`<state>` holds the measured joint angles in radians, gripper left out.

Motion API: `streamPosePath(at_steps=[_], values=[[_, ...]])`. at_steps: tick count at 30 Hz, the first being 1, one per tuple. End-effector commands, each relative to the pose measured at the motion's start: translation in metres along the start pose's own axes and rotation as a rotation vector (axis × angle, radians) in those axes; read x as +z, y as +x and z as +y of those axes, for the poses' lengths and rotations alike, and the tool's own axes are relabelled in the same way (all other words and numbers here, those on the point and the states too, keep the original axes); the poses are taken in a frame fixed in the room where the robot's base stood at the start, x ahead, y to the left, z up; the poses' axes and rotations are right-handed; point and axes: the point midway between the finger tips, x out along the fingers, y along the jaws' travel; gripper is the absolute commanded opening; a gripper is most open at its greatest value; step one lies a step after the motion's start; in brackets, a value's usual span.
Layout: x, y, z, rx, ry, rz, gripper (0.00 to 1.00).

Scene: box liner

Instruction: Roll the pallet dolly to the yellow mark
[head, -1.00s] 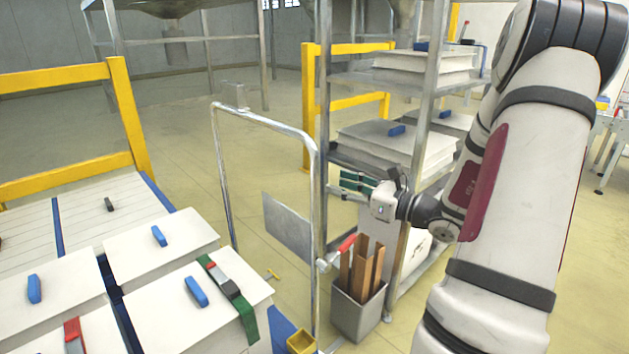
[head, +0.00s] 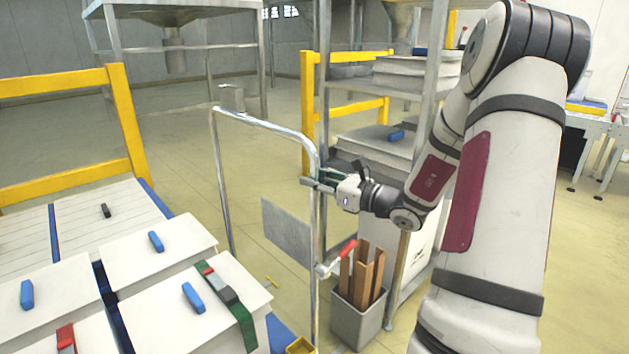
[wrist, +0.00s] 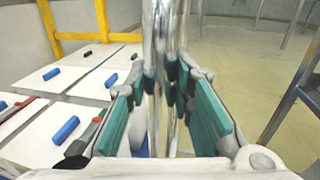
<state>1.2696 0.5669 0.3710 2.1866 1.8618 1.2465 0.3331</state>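The pallet dolly's tall metal push handle (head: 262,124) stands left of my arm, with a grey plate (head: 287,231) on it and a red-tipped lever (head: 342,252) low on its near post. My gripper (head: 312,184) is at the upper part of that near post. In the wrist view, the green-padded fingers of the gripper (wrist: 170,88) are apart, with shiny upright metal between their tips. I cannot tell whether either pad touches it.
White boxes (head: 165,245) with blue grips fill the lower left. A grey bin (head: 357,319) of brown boards stands right of the handle, beside a metal shelf rack (head: 324,110). Yellow rails (head: 130,125) stand behind. Open floor lies beyond the handle.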

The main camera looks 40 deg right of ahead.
Motion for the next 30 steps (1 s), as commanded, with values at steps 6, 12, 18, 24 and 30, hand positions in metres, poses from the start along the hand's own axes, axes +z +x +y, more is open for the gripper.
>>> streamPosePath(at_steps=[6,12,18,24,30], values=[[0.0,0.0,0.0,0.0,0.0,0.0,0.0],[0.002,-0.002,-0.008,-0.002,-0.001,0.0,0.0],[0.001,-0.004,-0.016,-0.011,-0.002,0.0,0.0],[0.0,-0.004,-0.016,-0.01,-0.002,0.0,0.34],[0.0,-0.003,-0.013,-0.005,-0.001,0.0,0.41]])
